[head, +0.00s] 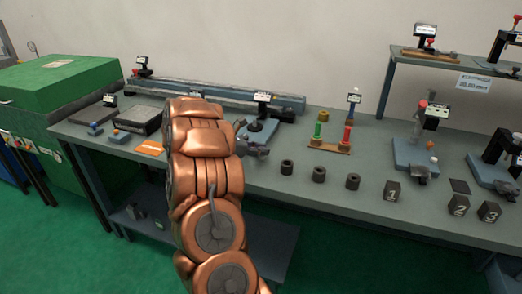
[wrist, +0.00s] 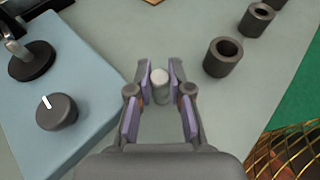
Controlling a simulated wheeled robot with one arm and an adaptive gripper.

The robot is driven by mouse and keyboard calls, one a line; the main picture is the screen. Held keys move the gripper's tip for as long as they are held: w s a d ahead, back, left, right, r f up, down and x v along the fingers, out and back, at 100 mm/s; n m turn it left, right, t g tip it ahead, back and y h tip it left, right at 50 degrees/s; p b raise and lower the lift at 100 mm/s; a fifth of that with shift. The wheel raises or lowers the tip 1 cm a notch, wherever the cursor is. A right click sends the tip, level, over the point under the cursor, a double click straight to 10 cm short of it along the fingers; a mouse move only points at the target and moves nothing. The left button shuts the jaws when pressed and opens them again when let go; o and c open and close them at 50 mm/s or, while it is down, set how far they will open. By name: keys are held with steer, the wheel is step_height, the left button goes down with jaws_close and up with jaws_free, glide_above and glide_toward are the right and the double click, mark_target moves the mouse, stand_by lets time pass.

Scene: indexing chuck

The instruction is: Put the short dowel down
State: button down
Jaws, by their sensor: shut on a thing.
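The short dowel (wrist: 160,88) is a pale grey cylinder seen in the wrist view between the tips of my gripper (wrist: 160,78). My gripper is shut on it, with a purple-lined finger on each side. The dowel's top end shows; I cannot tell whether its lower end touches the grey bench top (wrist: 220,105). In the head view my gripper (head: 258,152) is over the bench, partly behind my copper arm, and the dowel cannot be made out there.
A blue base plate (wrist: 75,105) with a dark knob (wrist: 57,112) lies to the left of my gripper. Hollow dark cylinders (wrist: 223,57) stand to the right. A wooden rack (head: 328,146) with red and green pieces stands farther back. Bare bench lies around the dowel.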

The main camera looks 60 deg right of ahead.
steer(key=shift+f, duration=0.45)
steer(key=shift+f, duration=0.1)
steer(key=c, duration=1.1)
jaws_free()
steer(key=b+v, duration=0.1)
steer(key=v, duration=1.1)
steer(key=shift+b, duration=0.3)
steer(key=shift+a, duration=0.15)
